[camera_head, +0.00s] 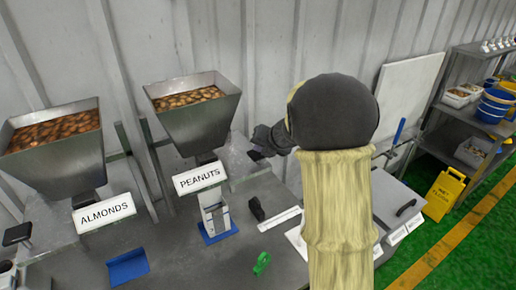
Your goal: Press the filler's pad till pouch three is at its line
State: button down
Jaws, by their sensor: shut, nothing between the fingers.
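The peanut filler (195,122) is a metal hopper of brown nuts with a PEANUTS label (200,178). The almond filler (60,150) stands to its left with an ALMONDS label (104,212). A pale pouch (215,216) stands upright below the peanut filler on a blue base (218,235). Its fill level and line are too small to read. A dark flat pad (17,234) shows by the almond filler. My gripper (257,152) is shut and empty, just right of the peanut hopper's lower end. Whether it touches anything there is unclear.
An empty blue holder (128,267), a green clip (262,263) and a small black object (257,209) are on the grey bench. My arm hides the bench's right-middle part. A shelf with blue tubs (492,106) and a yellow floor sign (443,194) stand at right.

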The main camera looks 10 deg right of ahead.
jog(key=shift+f+b, duration=0.35)
jog(key=shift+f, duration=0.2)
jog(key=shift+r, duration=0.1)
dwell(0.5)
jog(key=shift+r+p, duration=2.05)
jog(key=shift+p, duration=0.25)
notch_tip(320, 180, up, 5)
jog(key=p, duration=0.5)
